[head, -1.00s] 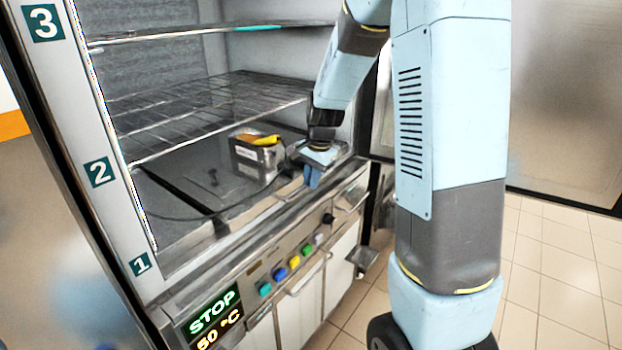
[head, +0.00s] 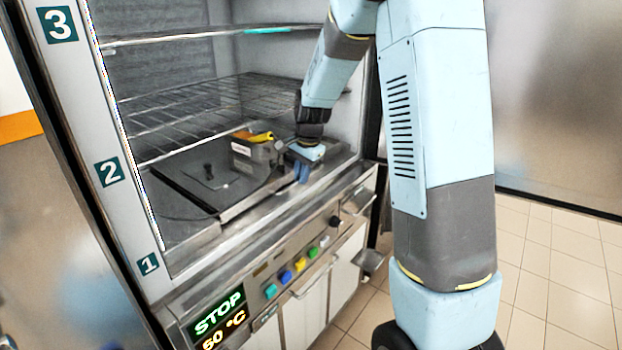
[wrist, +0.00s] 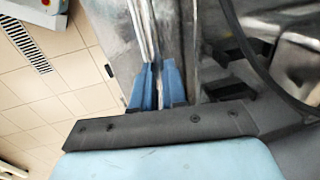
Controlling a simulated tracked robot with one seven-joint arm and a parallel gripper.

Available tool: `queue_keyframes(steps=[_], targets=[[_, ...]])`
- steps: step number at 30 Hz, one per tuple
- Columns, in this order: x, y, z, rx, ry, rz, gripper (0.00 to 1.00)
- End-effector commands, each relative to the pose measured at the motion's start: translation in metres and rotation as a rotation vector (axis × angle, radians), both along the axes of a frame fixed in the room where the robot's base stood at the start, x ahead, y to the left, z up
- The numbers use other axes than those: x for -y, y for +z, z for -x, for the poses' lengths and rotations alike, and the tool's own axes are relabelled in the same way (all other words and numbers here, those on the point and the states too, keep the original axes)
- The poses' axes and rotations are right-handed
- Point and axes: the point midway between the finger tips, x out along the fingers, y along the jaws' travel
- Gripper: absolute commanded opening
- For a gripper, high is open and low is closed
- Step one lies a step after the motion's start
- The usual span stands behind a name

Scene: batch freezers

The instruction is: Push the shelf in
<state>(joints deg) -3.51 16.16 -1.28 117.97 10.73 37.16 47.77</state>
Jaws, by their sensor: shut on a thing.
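The lowest shelf, a flat metal one (head: 232,212), is in the open cabinet near the number 1 label, in the head view. A boxy grey device with a yellow top (head: 256,150) stands on it. My gripper (head: 302,172) is at the right part of this shelf's front, beside the device. In the wrist view, my gripper's two blue fingers (wrist: 157,88) are shut on a shiny metal bar (wrist: 146,35), which looks like the shelf's front edge. My wrist hides part of the contact in the head view.
A wire shelf (head: 205,112) spans the cabinet above, with another shelf (head: 190,39) higher up. The left post (head: 110,170) carries number labels. Below is a control panel with a STOP display (head: 217,314) and coloured buttons. Tiled floor (head: 545,255) is clear at the right.

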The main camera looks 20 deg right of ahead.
Motion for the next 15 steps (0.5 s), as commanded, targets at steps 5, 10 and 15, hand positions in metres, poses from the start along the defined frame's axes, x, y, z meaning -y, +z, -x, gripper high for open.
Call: queue_keyframes(steps=[5,10,15], targets=[[-0.0059,0.0006,-0.0087,0.003,0.0,0.0,0.0],[-0.0071,0.0009,-0.0103,0.006,-0.001,-0.001,0.0],[-0.0081,0.0011,-0.0112,0.007,0.0,-0.002,0.16]])
